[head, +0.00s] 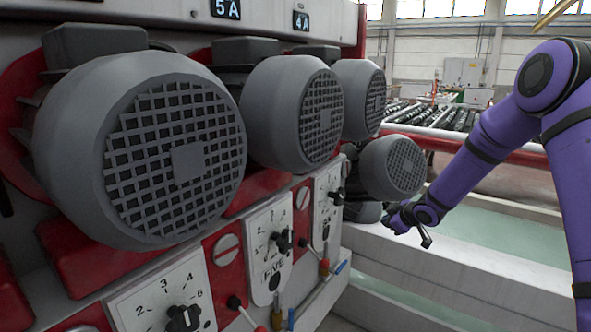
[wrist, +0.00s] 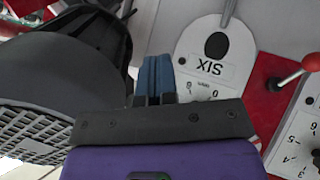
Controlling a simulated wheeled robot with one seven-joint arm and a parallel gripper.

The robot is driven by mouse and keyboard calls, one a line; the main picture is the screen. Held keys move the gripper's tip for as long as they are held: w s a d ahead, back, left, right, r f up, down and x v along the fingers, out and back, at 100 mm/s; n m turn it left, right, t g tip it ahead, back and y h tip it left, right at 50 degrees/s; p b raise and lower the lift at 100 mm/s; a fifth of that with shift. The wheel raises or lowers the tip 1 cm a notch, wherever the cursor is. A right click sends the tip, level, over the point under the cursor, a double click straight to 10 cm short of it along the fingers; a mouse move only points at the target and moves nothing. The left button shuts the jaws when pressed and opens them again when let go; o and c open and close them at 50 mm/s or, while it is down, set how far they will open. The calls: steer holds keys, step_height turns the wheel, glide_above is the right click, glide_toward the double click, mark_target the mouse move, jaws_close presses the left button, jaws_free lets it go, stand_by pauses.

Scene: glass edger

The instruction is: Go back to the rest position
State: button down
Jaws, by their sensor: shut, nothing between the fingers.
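My gripper (head: 396,222) is at the end of my purple arm, in front of the far end of the machine. It is just below a small grey motor (head: 392,167). In the wrist view its two blue fingers (wrist: 155,78) are together with nothing between them. Beyond the fingertips is a light plate marked SIX (wrist: 207,65), seen upside down. The fingers look apart from the plate, but the exact gap cannot be told.
Large grey motors (head: 170,150) line the machine's red and grey front. Below them are dial plates (head: 268,245) with black knobs. A red-knobbed lever (wrist: 293,71) sticks out near the gripper. A roller conveyor (head: 440,114) stands behind. The pale trough (head: 480,255) below is open.

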steer(key=s+d+r+m+g+h, duration=0.1)
steer(key=s+d+r+m+h, duration=0.15)
steer(key=s+r, duration=0.8)
steer(key=s+d+r+m+h, duration=0.1)
steer(key=s+r+m+h, duration=0.3)
steer(key=s+r, duration=0.7)
steer(key=s+a+r+m+g, duration=0.1)
steer(key=s+r, duration=0.1)
steer(key=s, duration=0.7)
steer(key=s+a+r+m+g+y, duration=0.1)
steer(key=s+r+m, duration=0.1)
steer(key=s, duration=0.7)
steer(key=s+a+r+m+y, duration=0.1)
steer(key=s+r+m, duration=0.1)
steer(key=s, duration=0.7)
steer(key=shift+a+r+g, duration=0.25)
steer(key=shift+r+g, duration=0.15)
steer(key=shift+a, duration=0.1)
